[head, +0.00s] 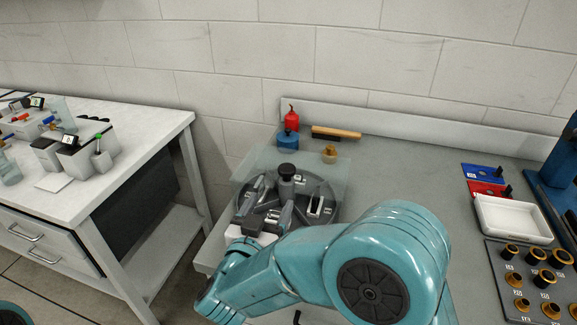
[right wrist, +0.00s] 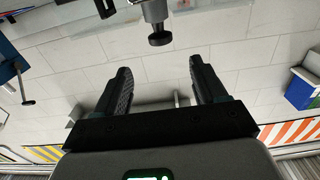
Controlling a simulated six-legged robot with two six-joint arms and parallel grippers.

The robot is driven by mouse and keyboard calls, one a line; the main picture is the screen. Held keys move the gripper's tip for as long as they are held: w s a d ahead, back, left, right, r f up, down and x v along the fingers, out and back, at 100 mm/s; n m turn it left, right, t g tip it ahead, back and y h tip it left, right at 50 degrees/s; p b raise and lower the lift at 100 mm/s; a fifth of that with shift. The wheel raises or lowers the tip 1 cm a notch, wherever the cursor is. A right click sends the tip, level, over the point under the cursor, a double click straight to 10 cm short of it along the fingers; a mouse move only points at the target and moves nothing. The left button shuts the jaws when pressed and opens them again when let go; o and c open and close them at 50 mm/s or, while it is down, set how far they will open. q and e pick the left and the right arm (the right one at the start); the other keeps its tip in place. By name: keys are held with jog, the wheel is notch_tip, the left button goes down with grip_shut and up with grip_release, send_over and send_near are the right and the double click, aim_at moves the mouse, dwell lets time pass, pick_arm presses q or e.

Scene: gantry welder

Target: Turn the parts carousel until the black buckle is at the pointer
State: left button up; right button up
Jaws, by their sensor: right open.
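The parts carousel (head: 328,190) is a dark grey disc with compartments on the bench, with a black knob (head: 287,170) standing up at its middle. Small dark and pale parts lie in it; I cannot tell which is the black buckle, and I cannot make out the pointer. My right gripper (head: 270,198) is open and empty, its dark fingers over the carousel's near left part, apart from the knob and hiding some compartments. In the right wrist view the knob (right wrist: 159,39) appears upside down, beyond the open fingers (right wrist: 158,88). My left gripper is not in view.
A clear sheet (head: 252,160) is around the carousel. Behind are a red bottle (head: 292,118), a blue item (head: 287,139), a wooden-handled tool (head: 337,133) and a brass piece (head: 330,154). A white tray (head: 512,220) and a socket rack (head: 496,265) are at right.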

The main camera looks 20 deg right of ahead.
aim_at(284, 175)
jog(key=p+x, duration=0.1)
jog(key=x, duration=1.2)
jog(key=shift+w+d, duration=0.1)
jog(key=shift+w, duration=0.05)
grip_shut()
